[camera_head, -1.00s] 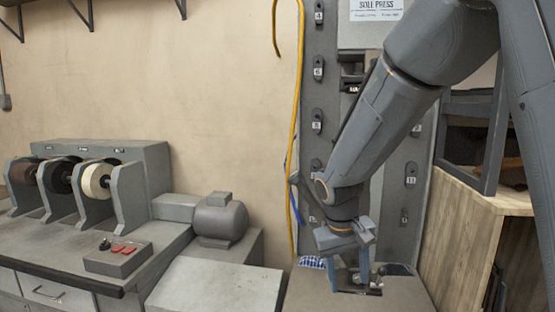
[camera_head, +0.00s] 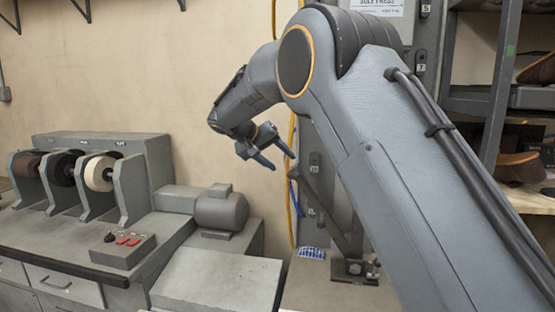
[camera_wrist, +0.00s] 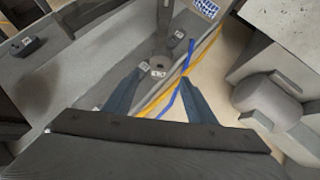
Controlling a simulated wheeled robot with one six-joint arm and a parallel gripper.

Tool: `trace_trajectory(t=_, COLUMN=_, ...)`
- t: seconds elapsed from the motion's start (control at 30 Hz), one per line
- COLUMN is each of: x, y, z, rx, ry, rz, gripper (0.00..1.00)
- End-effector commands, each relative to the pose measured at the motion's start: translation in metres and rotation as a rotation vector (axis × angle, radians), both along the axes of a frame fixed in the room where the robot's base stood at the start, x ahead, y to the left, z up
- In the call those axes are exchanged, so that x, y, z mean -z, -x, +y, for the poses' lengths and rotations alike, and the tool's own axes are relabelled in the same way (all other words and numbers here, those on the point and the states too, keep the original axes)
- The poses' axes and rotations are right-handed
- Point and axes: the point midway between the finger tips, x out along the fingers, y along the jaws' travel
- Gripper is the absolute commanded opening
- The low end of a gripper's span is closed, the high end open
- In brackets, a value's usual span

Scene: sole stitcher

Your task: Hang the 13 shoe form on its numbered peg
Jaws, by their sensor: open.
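My gripper (camera_head: 281,160) is raised in front of the wall and the grey peg panel in the head view, its two blue-grey fingers apart. In the wrist view my gripper (camera_wrist: 162,82) is open with nothing between the fingers. The grey panel (camera_wrist: 90,62) carries dark pegs with small white number labels. One peg (camera_head: 315,161) shows just right of my gripper in the head view, and another peg (camera_wrist: 30,46) shows at the left in the wrist view. Most labels are too small or tilted to read. I cannot make out the 13 shoe form; my arm hides much of the panel.
A yellow hose (camera_head: 291,185) and blue cord hang beside the panel, close to my fingers. Below stand a dark metal fixture (camera_head: 355,270) and a blue-and-white item (camera_head: 312,253). A grinder bench with a motor (camera_head: 221,210) is at left; shelves (camera_head: 497,105) are at right.

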Motion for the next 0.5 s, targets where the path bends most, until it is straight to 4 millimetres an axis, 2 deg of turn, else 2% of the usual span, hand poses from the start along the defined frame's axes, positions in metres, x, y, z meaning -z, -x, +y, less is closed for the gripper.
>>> trace_trajectory(t=0.5, x=0.035, y=-0.032, z=-0.03, rx=0.002, ry=-0.001, rz=0.0, gripper=0.51)
